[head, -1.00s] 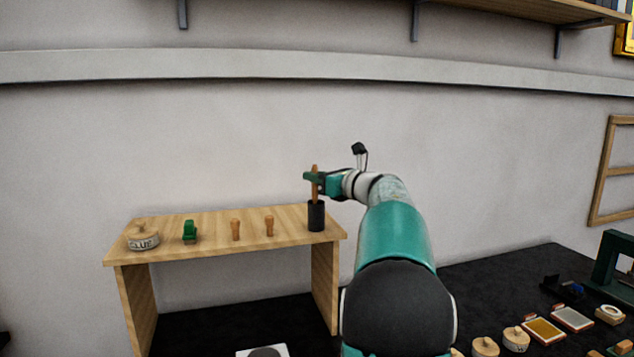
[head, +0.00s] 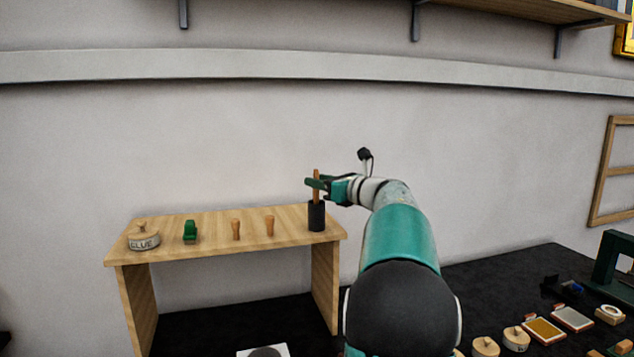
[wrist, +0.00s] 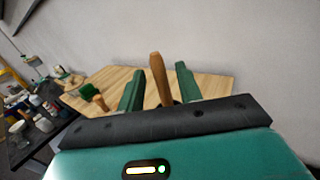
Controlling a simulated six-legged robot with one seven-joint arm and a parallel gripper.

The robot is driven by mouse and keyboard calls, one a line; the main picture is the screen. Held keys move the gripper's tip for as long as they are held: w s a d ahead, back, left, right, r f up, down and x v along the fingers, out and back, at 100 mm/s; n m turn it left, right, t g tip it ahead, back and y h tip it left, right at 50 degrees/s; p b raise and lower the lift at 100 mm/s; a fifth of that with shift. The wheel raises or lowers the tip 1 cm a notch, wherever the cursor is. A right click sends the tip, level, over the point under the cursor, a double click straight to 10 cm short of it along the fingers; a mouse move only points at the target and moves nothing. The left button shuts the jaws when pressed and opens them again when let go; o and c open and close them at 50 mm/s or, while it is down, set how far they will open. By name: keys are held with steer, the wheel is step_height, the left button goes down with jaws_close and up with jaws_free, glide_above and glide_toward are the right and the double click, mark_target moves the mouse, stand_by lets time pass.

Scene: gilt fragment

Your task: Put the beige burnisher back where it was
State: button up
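The burnisher (head: 317,188), whose handle looks orange-brown, stands nearly upright in a black cup (head: 317,217) at the right end of the wooden stand (head: 205,225). Its lower part is hidden in the cup. My gripper (head: 313,183) is at the handle, above the cup's rim. In the wrist view the burnisher's handle (wrist: 160,80) rises between the two green fingers, with a gap showing on each side, so my gripper (wrist: 160,85) looks open around it. The cup is mostly hidden there behind my gripper.
On the stand are a glue pot (head: 143,240), a green tool (head: 190,232) and two small wooden pegs (head: 236,230) (head: 270,226). The wall (head: 200,140) is close behind. Several pots and pads lie on the dark table (head: 480,285) at the right.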

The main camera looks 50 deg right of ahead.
steer(key=s, duration=1)
steer(key=shift+s+d, duration=0.25)
steer(key=shift+s, duration=0.1)
